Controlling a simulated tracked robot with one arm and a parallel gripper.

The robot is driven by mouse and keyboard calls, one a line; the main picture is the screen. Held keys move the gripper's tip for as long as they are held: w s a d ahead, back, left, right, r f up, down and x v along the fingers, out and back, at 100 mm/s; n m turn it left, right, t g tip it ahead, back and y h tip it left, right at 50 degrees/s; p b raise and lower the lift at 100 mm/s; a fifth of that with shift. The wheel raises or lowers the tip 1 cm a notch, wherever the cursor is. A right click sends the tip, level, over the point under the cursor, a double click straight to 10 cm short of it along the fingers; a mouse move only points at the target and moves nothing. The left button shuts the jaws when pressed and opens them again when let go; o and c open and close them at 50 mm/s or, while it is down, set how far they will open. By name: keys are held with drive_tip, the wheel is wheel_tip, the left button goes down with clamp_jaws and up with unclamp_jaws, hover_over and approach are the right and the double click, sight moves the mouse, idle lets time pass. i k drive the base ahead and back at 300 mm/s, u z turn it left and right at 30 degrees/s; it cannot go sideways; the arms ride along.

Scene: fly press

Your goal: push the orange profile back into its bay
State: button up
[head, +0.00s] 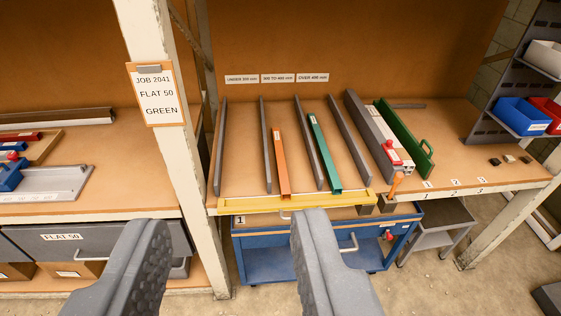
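The orange profile (281,163) lies lengthwise on the bench in the middle bay, between two grey dividers. Its near end reaches the yellow front strip (245,205); I cannot tell whether it overhangs. Bare bench shows behind its far end. A green profile (323,152) lies in the bay to its right, also with its near end by the strip. My gripper (230,228) is open and empty in the foreground, its two grey fingers wide apart. It is nearer to me than the strip and touches no profile.
Grey dividers (265,145) flank the bays; the left bay is empty. A grey stop with red knob (392,152) and orange-handled tool (396,185) stand right. A white post (165,120) with a job card rises left. A blue cart (265,262) stands below the bench.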

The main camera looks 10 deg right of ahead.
sight(285, 191)
drive_tip(key=z, duration=0.05)
drive_tip(key=k, duration=0.55)
drive_tip(key=u, duration=0.6)
drive_tip(key=i, duration=1.55)
drive_tip(key=z, duration=0.6)
